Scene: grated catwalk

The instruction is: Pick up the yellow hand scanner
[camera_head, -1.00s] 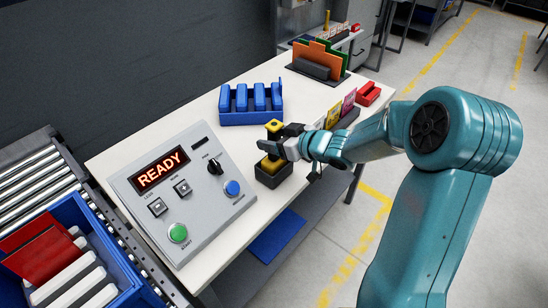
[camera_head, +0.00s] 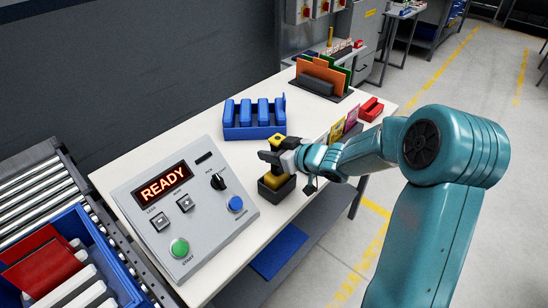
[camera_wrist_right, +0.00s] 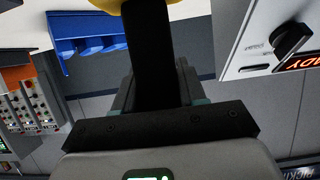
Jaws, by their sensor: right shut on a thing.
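The yellow hand scanner (camera_head: 279,138) stands upright at the front edge of the white table, right of the control panel. Its lower yellow part (camera_head: 278,182) sits in a dark open-topped holder (camera_head: 276,191). My right gripper (camera_head: 272,157) comes in from the right and is shut on the scanner between its yellow top and its lower part. The fingers hide the middle of the scanner. In the right wrist view a bit of the yellow scanner (camera_wrist_right: 133,4) shows at the top edge, above a black upright part. My left gripper is not in view.
The grey control panel (camera_head: 207,238) reading READY stands left of the scanner. A blue rack (camera_head: 254,133) is behind it. Yellow and pink cards (camera_head: 345,126) and a red tray (camera_head: 370,110) lie near my right forearm. A blue bin (camera_head: 110,270) is at lower left.

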